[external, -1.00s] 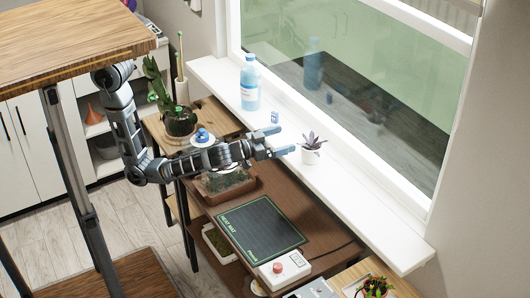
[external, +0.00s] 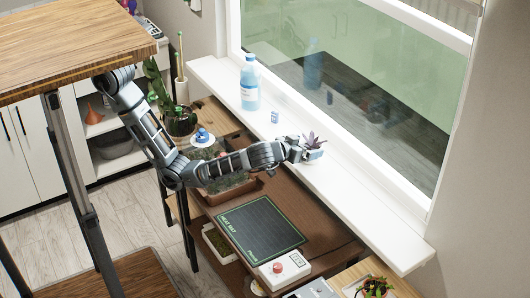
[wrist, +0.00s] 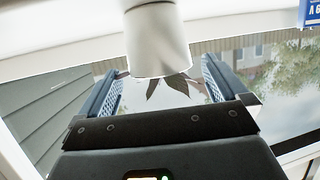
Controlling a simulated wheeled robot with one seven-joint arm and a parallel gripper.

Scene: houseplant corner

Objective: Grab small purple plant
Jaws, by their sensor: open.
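The small purple plant (external: 312,141) stands in a white pot on the white windowsill, in front of the window. My gripper (external: 305,151) is at the pot in the external view and partly covers it. In the wrist view the picture is turned over: the white pot (wrist: 158,42) comes down from the top and the dark leaves (wrist: 166,87) point downward. The two blue fingers of my gripper (wrist: 161,66) are spread, one on each side of the plant, with gaps visible beside it. I cannot tell whether either finger touches the pot.
The sill to the right is clear. Below are a heat mat (external: 258,228) and a brown tray (external: 258,190).

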